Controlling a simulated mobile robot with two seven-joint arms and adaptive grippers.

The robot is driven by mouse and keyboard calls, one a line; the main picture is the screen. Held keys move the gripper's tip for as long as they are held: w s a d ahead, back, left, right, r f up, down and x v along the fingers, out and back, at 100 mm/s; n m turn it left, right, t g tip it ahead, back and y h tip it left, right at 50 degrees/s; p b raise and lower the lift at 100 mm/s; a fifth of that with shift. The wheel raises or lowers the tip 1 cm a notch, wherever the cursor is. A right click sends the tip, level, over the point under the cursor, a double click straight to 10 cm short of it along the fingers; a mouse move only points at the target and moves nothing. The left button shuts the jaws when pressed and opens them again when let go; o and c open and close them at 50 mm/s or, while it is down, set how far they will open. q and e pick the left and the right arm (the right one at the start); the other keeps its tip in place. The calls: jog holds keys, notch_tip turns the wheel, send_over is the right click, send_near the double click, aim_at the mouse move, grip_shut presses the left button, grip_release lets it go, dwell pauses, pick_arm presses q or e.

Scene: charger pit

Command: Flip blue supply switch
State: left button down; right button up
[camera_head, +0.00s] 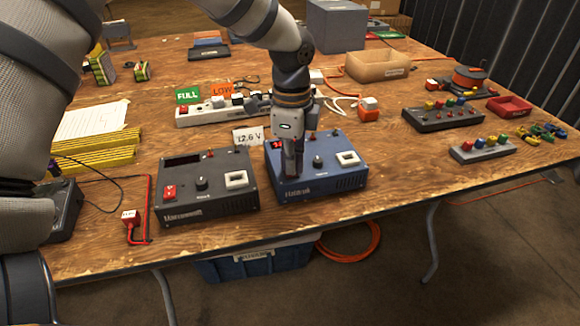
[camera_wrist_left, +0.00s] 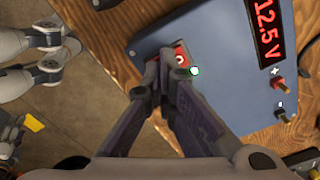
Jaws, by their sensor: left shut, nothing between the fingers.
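The blue supply (camera_head: 325,184) stands on the wooden table, right of a dark grey supply (camera_head: 205,205). My left gripper (camera_head: 292,174) is shut and empty, pointing down at the blue supply's front left part, and hides its switch in the head view. In the left wrist view the blue supply (camera_wrist_left: 220,90) shows a lit red display (camera_wrist_left: 264,30) reading 12.5 V. The red rocker switch (camera_wrist_left: 181,57) lies right at my closed left fingertips (camera_wrist_left: 166,62), partly covered by them. I cannot tell if they touch. A small green light (camera_wrist_left: 194,71) shows beside the switch.
A card reading 12.6 V (camera_head: 248,136) stands behind the supplies. A white power strip (camera_head: 215,112) and a cardboard tray (camera_head: 377,67) are farther back. A grey block with coloured knobs (camera_head: 482,150) is at right. Bare tabletop (camera_head: 400,170) lies right of the blue supply.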

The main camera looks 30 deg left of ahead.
pick_arm(q)
jog(key=shift+f, duration=0.15)
jog(key=shift+r+p, duration=1)
jog(key=shift+r, duration=2.6)
pick_arm(e)
jog(key=w+r+t, duration=0.1)
jog(key=w+r, duration=0.1)
jog(key=shift+w+r, duration=0.25)
jog(key=shift+w, duration=0.05)
pick_arm(q)
jog(key=shift+f, duration=0.15)
